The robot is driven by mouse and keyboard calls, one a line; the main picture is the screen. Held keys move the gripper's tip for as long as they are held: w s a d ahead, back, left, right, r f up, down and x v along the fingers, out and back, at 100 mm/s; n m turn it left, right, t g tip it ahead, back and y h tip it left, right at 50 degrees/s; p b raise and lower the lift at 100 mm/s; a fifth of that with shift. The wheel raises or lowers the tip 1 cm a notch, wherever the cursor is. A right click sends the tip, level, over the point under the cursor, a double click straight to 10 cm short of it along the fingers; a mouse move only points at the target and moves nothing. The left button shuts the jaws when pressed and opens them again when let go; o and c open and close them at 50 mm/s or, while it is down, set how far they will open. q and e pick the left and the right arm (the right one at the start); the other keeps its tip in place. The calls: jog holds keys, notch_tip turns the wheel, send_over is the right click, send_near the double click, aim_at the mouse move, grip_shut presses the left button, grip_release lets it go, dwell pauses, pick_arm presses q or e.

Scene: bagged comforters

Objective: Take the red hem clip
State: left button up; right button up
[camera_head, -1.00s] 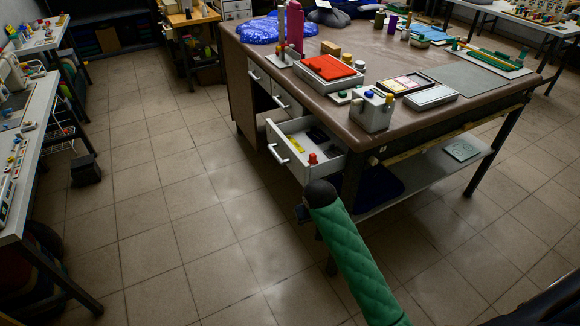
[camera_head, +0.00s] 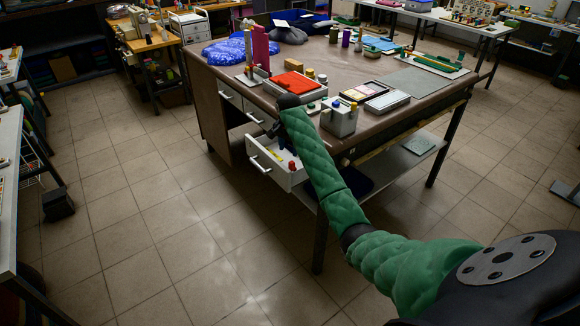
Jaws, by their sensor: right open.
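A small red piece, which looks like the red hem clip (camera_head: 291,165), is at the near right corner of the open white drawer (camera_head: 264,156) under the brown worktable. It is too small to make out its shape. My right gripper (camera_head: 272,134) is open, reaching over the drawer, up and left of the red piece and apart from it in the picture. My green-sleeved right arm hides part of the drawer's inside. My left gripper is not in view.
The brown table (camera_head: 330,65) stands over the drawer, its edge close to my right arm. On it are a red-topped tray (camera_head: 296,83) and a grey box (camera_head: 339,117). A lower shelf (camera_head: 400,158) lies to the right. The tiled floor in front is clear.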

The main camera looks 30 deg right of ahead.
aim_at(292, 162)
jog(key=m, duration=0.1)
jog(key=d+f+m, duration=0.1)
jog(key=f+m+g, duration=0.1)
jog(key=shift+s+d+f+m+y, duration=0.15)
jog(key=shift+s+d+m+y, duration=0.15)
jog(key=shift+m, duration=0.1)
notch_tip(292, 162, down, 2)
jog(key=shift+d+f+p, duration=0.1)
jog(key=shift+p, duration=0.45)
jog(key=shift+f+p, duration=0.45)
jog(key=shift+f, duration=0.2)
jog(key=f, duration=0.1)
jog(key=f+p, duration=0.2)
jog(key=shift+a+f, duration=0.2)
jog(key=shift+a, duration=0.1)
jog(key=shift+f, duration=0.5)
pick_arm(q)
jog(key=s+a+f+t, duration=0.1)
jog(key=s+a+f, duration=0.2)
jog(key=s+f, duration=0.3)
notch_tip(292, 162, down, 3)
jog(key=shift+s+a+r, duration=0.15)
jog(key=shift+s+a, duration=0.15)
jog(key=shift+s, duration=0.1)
pick_arm(e)
grip_shut()
jog(key=shift+w+r, duration=0.1)
